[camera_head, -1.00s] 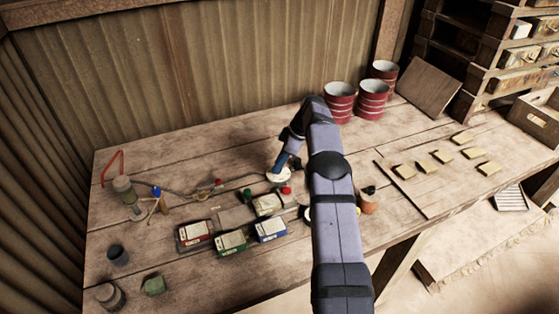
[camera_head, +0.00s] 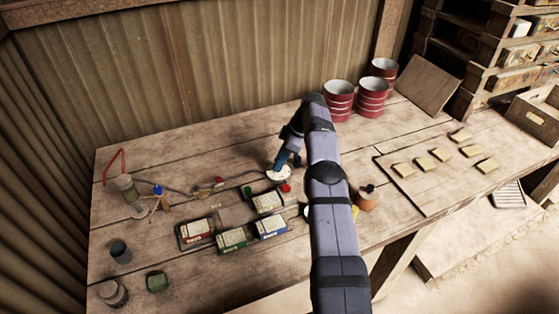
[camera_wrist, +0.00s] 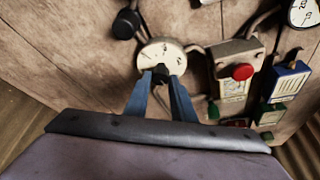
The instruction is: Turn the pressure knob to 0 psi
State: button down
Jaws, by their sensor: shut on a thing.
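A pale round dial (camera_wrist: 158,55) lies on the table, with dark markings on its face and a dark knob (camera_wrist: 160,75) at its edge in the wrist view. My gripper (camera_wrist: 163,78) has its two blue fingers closed around the dark knob. In the head view, my gripper (camera_head: 281,165) reaches down to the white dial (camera_head: 275,175) near the table's middle. The reading on the dial is too small to tell, and the fingers cover part of the knob.
A box with a red button (camera_wrist: 243,72) stands right of the dial in the wrist view. In the head view, red (camera_head: 195,233), green (camera_head: 232,240) and blue (camera_head: 270,227) labelled boxes stand in front. Red-and-white cans (camera_head: 340,100) stand behind.

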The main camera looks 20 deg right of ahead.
jog(key=c, duration=1.5)
grip_release()
jog(key=shift+s+d+r, duration=0.1)
jog(key=shift+d+r, duration=0.1)
jog(key=shift+r, duration=0.25)
jog(key=shift+p+v, duration=0.65)
jog(key=shift+v, duration=2.55)
